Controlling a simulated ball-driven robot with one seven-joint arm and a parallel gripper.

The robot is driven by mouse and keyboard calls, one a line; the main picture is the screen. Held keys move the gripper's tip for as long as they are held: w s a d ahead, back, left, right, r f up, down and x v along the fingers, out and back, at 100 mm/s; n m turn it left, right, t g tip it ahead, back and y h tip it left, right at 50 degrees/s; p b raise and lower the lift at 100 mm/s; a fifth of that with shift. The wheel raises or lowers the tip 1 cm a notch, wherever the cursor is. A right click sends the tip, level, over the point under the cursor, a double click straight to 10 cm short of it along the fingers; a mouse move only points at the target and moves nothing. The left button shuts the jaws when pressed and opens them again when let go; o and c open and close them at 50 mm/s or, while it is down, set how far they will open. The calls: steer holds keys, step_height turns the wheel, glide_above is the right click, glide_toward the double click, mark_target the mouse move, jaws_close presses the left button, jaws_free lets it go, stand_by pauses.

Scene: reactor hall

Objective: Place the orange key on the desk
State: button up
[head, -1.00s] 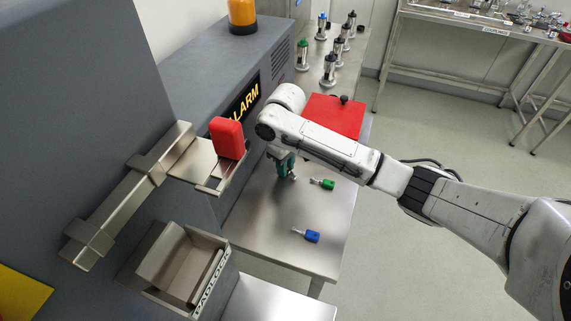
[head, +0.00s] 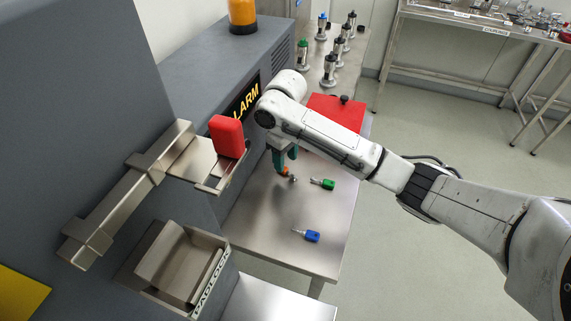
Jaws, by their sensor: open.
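The orange key (head: 286,172) lies on the metal desk (head: 265,228), its orange head just under my gripper and its tip pointing right. My gripper (head: 283,163) has teal fingers and is open, pointing down just above the key. Whether the fingers touch the key cannot be told at this size. A green key (head: 323,184) lies to its right, and a blue key (head: 307,235) lies nearer the front of the desk.
A red box (head: 335,113) with a black knob stands behind the keys. A red padlock (head: 227,136) sits on a metal bracket at left, above an open tray labelled PADLOCK (head: 207,291). Several cylindrical fittings (head: 329,70) stand farther back.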

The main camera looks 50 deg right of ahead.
mark_target(286, 169)
step_height(286, 169, up, 9)
steer(key=shift+p, duration=0.4)
